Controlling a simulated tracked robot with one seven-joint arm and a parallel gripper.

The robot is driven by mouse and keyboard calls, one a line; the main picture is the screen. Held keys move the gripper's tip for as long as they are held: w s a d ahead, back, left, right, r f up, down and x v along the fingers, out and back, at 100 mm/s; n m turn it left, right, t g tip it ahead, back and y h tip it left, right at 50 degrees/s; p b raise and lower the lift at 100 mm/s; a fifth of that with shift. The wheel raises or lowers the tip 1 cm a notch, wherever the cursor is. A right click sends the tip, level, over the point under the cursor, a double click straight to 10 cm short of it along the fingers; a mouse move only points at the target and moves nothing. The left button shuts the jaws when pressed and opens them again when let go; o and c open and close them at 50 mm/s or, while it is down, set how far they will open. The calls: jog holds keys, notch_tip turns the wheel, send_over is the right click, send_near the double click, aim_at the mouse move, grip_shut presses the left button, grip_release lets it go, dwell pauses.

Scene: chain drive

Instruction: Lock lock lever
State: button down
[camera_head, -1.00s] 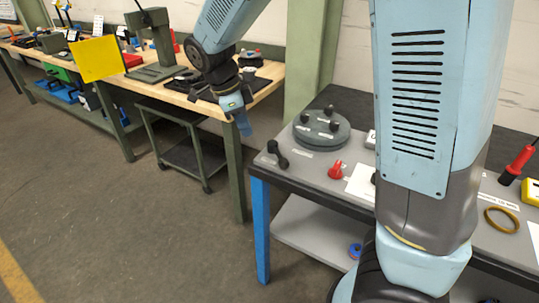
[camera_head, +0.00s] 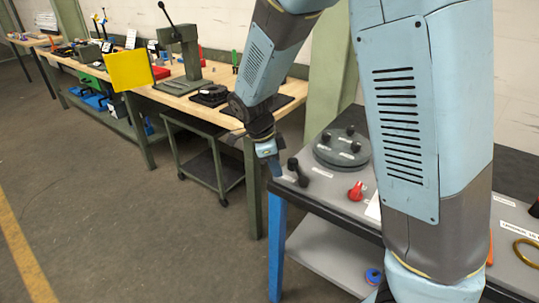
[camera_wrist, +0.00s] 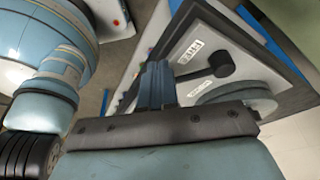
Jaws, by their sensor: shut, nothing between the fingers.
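The black lock lever (camera_head: 297,172) stands at the near left corner of the grey-topped table, beside a round dark disc (camera_head: 342,147) with black knobs. In the wrist view the lever (camera_wrist: 221,66) shows a rounded black end, with its arm running to the right of my gripper's fingers. My gripper (camera_head: 273,172) points down beside the lever, just off the table's left corner. In the wrist view its blue fingers (camera_wrist: 152,82) are together and empty. They look close to the lever, but I cannot tell whether they touch it.
A red knob (camera_head: 356,191) and a yellow ring (camera_head: 527,252) lie on the same table. A long wooden workbench (camera_head: 190,98) with a yellow panel (camera_head: 130,69) stands to the left. A dark cart (camera_head: 212,168) is under the bench. The floor at left is clear.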

aim_at(298, 173)
jog(key=shift+d+f, duration=0.35)
jog(key=shift+d, duration=0.35)
jog(key=shift+d+f, duration=0.35)
jog(key=shift+d, duration=0.4)
jog(key=shift+d+f, duration=0.35)
jog(key=shift+d, duration=0.35)
jog(key=shift+a, duration=0.1)
